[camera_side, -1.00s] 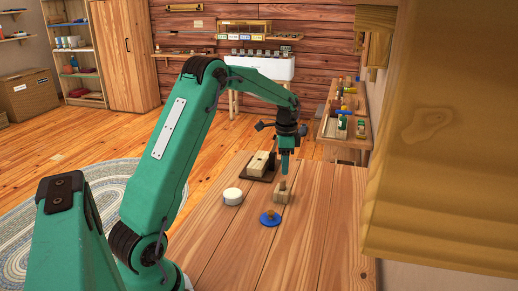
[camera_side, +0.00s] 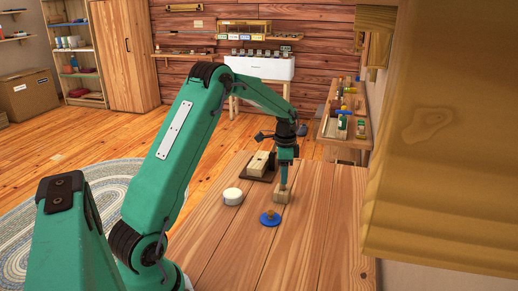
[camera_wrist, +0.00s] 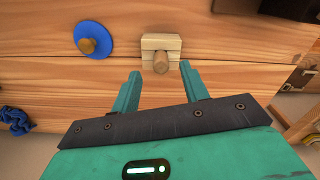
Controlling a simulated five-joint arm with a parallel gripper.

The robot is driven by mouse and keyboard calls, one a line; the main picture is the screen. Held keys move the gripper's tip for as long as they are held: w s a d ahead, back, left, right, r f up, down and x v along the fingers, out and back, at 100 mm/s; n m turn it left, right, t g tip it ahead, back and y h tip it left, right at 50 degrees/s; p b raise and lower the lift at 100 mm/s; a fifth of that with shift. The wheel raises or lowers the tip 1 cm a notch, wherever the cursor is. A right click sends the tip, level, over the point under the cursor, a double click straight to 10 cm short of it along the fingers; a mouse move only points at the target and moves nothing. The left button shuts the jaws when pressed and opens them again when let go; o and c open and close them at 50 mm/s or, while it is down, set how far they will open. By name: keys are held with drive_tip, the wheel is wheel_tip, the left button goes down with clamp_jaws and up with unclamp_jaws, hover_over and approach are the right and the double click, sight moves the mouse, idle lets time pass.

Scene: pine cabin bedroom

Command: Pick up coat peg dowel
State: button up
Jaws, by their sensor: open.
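The wooden dowel (camera_wrist: 161,62) stands in a pale wooden block (camera_wrist: 152,42) in the wrist view. In the side view the block (camera_side: 281,197) sits on the plank table, and my gripper hides most of the dowel. My gripper (camera_wrist: 159,84) is open, its two teal fingers apart. In the wrist view the dowel appears just beyond the fingertips, within the width of the gap. In the side view my gripper (camera_side: 284,183) points down directly over the block. I cannot tell whether a finger touches the dowel.
A blue disc (camera_side: 269,222) with a short wooden knob lies in front of the block; it also shows in the wrist view (camera_wrist: 105,47). A white round container (camera_side: 232,197) stands to the left. A dark tray (camera_side: 248,177) with a wooden block is behind.

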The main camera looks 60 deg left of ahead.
sight(283, 189)
drive_tip(key=shift+a+f, duration=0.1)
drive_tip(key=shift+f, duration=1.95)
clamp_jaws()
